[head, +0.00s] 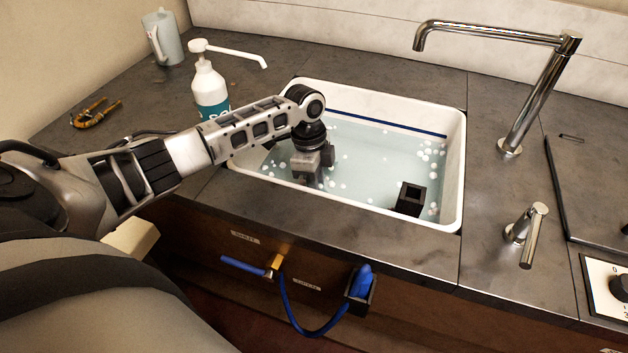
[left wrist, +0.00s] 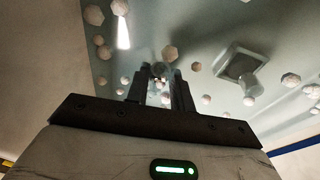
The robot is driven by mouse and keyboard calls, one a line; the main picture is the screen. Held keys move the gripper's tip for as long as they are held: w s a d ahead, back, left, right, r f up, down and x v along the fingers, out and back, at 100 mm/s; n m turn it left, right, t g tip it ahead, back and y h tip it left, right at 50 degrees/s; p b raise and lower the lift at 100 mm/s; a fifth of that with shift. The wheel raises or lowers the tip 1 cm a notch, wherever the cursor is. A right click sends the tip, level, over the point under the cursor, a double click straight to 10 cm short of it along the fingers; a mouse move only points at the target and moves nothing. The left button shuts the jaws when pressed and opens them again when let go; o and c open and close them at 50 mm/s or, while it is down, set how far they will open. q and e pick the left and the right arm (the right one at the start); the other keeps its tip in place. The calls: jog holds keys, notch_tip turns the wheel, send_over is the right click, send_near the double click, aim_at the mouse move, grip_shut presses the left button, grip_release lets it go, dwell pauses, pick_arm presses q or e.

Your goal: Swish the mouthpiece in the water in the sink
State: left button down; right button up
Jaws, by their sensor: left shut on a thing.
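My left gripper (head: 314,180) reaches down into the left part of the white sink (head: 456,180), its fingers low at the water (head: 370,155). In the left wrist view the two dark fingers (left wrist: 161,88) are close together, shut on a small shiny thing, likely the mouthpiece (left wrist: 160,69). Only a little of it shows between the fingertips. In the head view the gripper and the water hide it. I cannot tell how deep it sits. My right gripper is not in view.
White foam balls float around the gripper. A black square block (head: 410,198) stands in the sink's front right. A soap pump bottle (head: 208,88) is behind my forearm. A tall faucet (head: 520,100) and short tap (head: 527,235) stand right. A brass slide (head: 96,113) lies left.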

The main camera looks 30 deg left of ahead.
pick_arm(q)
jog(key=shift+a, duration=0.15)
jog(key=shift+s+a+p, duration=0.15)
jog(key=shift+s+a, duration=0.05)
jog(key=shift+a, duration=0.5)
jog(key=shift+s+a+p, duration=0.15)
jog(key=shift+a, duration=0.5)
jog(key=shift+d, duration=0.15)
jog(key=shift+w+d+p, duration=0.2)
jog(key=shift+d, duration=0.5)
jog(key=shift+w+d+p, duration=0.15)
jog(key=shift+w+d, duration=0.05)
jog(key=shift+d, duration=0.45)
jog(key=shift+a, duration=0.1)
jog(key=shift+s+a, duration=0.2)
jog(key=shift+a, duration=0.5)
jog(key=shift+s+a, duration=0.2)
jog(key=shift+a, duration=0.5)
jog(key=shift+d, duration=0.15)
jog(key=shift+w+d+p, duration=0.2)
jog(key=shift+d+p, duration=0.1)
jog(key=shift+d, duration=0.4)
jog(key=shift+w+d+p, duration=0.2)
jog(key=shift+d+p, duration=0.05)
jog(key=shift+d, duration=0.4)
jog(key=shift+a, duration=0.1)
